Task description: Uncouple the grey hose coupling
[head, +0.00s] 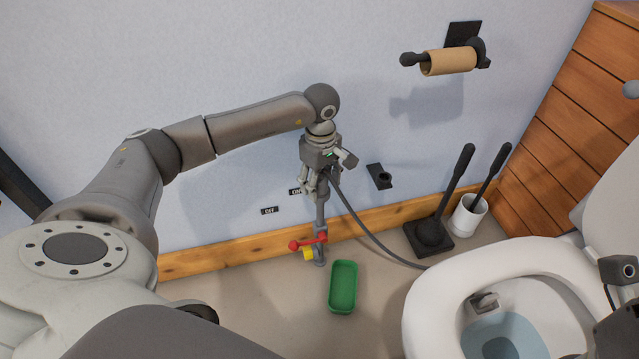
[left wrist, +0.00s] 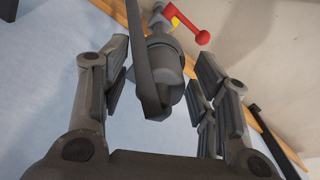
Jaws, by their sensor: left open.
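The grey hose coupling (left wrist: 166,62) sits on an upright grey pipe by the wall, and in the left wrist view it lies between my spread fingers. My left gripper (head: 314,187) points down over it from above, open, with a visible gap on each side. The dark hose (head: 365,228) crosses in front of the coupling in the wrist view and runs down right to the toilet. In the head view my gripper hides most of the coupling. Part of what looks like my right wrist (head: 618,325) shows at the right edge; its fingers are hidden.
Below on the pipe is a red valve handle (head: 308,242) with a yellow part. A green tray (head: 343,287) lies on the floor. A black wall bracket (head: 379,176) is beside the pipe.

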